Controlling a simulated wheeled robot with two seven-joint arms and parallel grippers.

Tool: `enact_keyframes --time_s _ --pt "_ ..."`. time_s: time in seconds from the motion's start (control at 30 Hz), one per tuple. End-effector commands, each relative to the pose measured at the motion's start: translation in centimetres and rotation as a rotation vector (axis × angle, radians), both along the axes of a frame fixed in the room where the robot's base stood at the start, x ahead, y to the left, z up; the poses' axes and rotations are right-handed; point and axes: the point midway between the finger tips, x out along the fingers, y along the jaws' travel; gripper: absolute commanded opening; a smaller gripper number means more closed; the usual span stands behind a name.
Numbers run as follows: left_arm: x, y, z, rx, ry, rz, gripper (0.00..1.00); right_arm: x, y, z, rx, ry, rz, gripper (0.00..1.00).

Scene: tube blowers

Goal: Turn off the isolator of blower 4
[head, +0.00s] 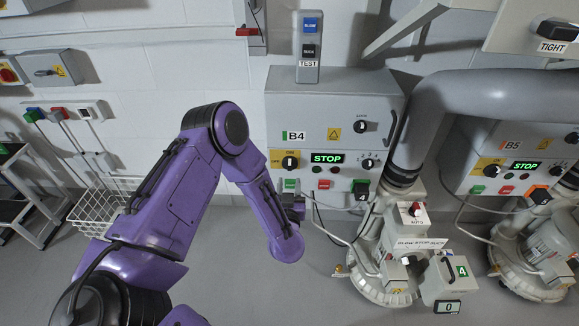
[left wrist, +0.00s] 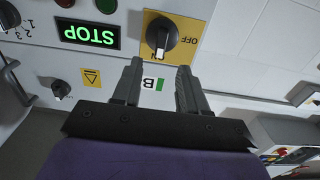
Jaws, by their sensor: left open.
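The blower 4 isolator is a black rotary knob (head: 290,162) on a yellow ON/OFF plate, at the left of the grey B4 panel (head: 333,100). In the left wrist view, which is upside down, the knob (left wrist: 161,36) shows at top centre. Its pale mark points toward the partly covered ON label, with OFF to its side. My left gripper (left wrist: 158,82) is open and empty, its two fingers pointing toward the knob, which appears just beyond the tips. In the head view the left gripper (head: 294,204) is just below the panel, partly hidden by my wrist. My right gripper is not in view.
A green STOP display (head: 327,158) and a selector knob (head: 369,163) sit right of the isolator. The blower 4 machine (head: 385,270) stands at lower right, with the B5 panel (head: 515,150) beyond. A wire basket (head: 100,205) hangs at left.

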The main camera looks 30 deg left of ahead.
Motion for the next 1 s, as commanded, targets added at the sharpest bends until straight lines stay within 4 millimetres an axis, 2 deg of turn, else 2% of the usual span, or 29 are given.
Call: enact_keyframes --time_s 0.1,0.3,0.43,0.67,0.77,0.8,1.0 --pt "2.3 1.7 -0.1 -0.002 -0.001 0.008 0.43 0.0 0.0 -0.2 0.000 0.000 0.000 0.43" --pt "5.3 3.5 -0.2 -0.001 0.002 0.004 0.43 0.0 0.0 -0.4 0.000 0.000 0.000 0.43" --pt "6.0 3.9 -0.1 -0.001 0.003 0.003 0.43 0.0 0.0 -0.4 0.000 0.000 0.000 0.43" --pt "6.2 4.0 -0.1 -0.001 0.004 0.001 0.43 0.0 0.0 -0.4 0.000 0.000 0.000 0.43" --pt "6.2 4.0 -0.1 -0.001 0.004 0.001 0.13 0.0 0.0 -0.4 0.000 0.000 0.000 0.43" --pt "6.1 3.9 -0.1 -0.001 0.004 0.001 0.00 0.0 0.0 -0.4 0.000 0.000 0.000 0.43" --pt "6.1 3.9 -0.1 -0.003 0.003 0.001 0.00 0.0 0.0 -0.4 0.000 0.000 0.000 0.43"
